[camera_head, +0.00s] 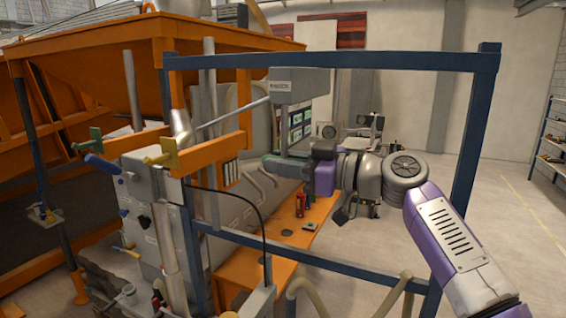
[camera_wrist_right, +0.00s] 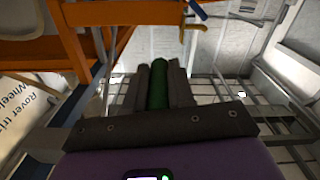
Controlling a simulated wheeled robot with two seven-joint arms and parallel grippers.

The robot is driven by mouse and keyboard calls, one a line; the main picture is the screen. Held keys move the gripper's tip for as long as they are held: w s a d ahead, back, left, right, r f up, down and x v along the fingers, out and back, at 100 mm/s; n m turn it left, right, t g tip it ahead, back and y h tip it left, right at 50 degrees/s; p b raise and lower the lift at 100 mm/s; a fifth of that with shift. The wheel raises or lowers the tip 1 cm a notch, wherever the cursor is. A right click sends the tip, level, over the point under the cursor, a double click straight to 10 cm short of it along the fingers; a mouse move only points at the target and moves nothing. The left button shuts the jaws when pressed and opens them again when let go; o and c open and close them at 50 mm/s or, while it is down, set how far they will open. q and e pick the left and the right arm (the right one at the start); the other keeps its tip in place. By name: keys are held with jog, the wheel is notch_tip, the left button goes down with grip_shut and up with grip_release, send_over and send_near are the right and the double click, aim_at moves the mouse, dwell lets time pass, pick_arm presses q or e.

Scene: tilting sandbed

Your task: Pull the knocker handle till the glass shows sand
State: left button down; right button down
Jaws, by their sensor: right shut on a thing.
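My right gripper (camera_head: 285,163) is shut on a green handle (camera_wrist_right: 159,84), the knocker handle by its look. In the right wrist view the handle lies between the two dark fingers (camera_wrist_right: 159,88). In the head view the handle is mostly covered by the fingers. A slanted rod (camera_head: 232,115) runs left from the box to a metal cylinder (camera_head: 181,128). I cannot make out the glass or any sand in it. My left gripper is out of view.
A blue frame (camera_head: 335,60) stands around my right arm. An orange hopper (camera_head: 90,55) fills the left. Green (camera_head: 88,138), yellow (camera_head: 160,154) and blue (camera_head: 101,165) handles stick out near the white cabinet (camera_head: 143,205). An orange bench (camera_head: 243,284) stands below. Open floor lies right.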

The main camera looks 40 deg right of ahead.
notch_tip(320, 180, down, 5)
jog(key=b, duration=0.5)
jog(key=shift+f, duration=0.1)
jog(key=c, duration=1.4)
grip_release()
jog(key=shift+f, duration=0.1)
jog(key=o, duration=0.4)
jog(key=shift+r, duration=0.2)
jog(key=shift+o, duration=0.2)
jog(key=v, duration=0.7)
jog(key=shift+s+d+b, duration=0.15)
jog(key=shift+s+b, duration=0.15)
jog(key=shift+b, duration=0.1)
